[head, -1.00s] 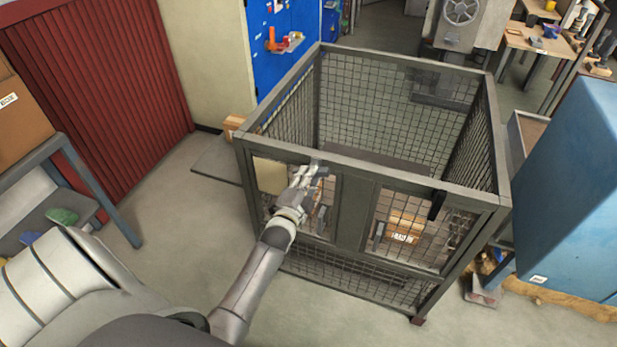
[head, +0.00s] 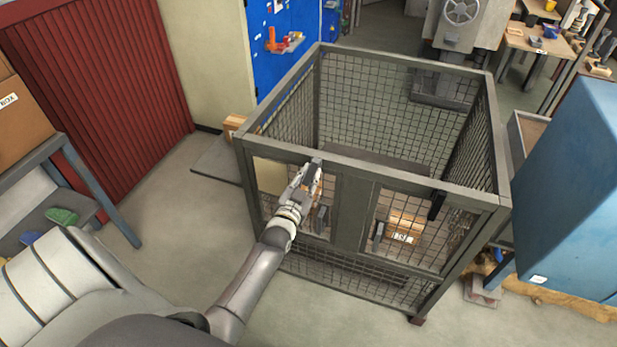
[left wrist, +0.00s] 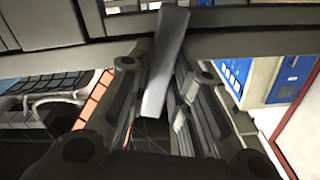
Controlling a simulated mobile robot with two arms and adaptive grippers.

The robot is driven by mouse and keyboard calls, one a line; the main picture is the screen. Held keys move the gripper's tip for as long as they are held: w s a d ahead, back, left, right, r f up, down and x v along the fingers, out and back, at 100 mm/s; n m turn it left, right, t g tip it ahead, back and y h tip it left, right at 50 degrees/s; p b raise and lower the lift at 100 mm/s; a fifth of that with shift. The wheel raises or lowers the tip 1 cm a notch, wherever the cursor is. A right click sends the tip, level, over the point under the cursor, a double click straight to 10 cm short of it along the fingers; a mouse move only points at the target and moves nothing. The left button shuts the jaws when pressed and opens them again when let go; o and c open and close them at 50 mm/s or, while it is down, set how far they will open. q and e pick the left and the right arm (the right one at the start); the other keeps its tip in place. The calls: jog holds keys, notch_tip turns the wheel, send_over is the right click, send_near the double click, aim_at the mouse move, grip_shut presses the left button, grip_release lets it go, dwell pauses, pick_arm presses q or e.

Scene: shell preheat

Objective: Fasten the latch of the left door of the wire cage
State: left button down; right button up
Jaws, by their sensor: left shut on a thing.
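The wire cage (head: 400,179) stands in the middle of the head view, with two mesh doors in its front. Its left door (head: 322,219) is in line with the front frame, with a grey handle. My left gripper (head: 312,172) is at the top of this door, against the front top rail. In the left wrist view a flat grey latch bar (left wrist: 168,48) lies between the fingers of my left gripper (left wrist: 164,78), crossing the rail, slightly tilted. The gripper is shut on it. The fingers hide most of the latch in the head view. My right gripper is out of view.
A black latch (head: 437,205) hangs at the top of the right door (head: 378,236). A cardboard box (head: 402,237) shows behind that door. A blue cabinet (head: 575,190) stands close on the right, a shelf (head: 92,195) on the left. The floor before the cage is clear.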

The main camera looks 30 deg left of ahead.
pick_arm(q)
jog(key=shift+n, duration=1.6)
jog(key=c, duration=1.3)
grip_release()
jog(key=shift+s, duration=0.25)
jog(key=v, duration=1.1)
jog(key=shift+s+d, duration=0.25)
jog(key=shift+s, duration=0.05)
jog(key=shift+f, duration=0.1)
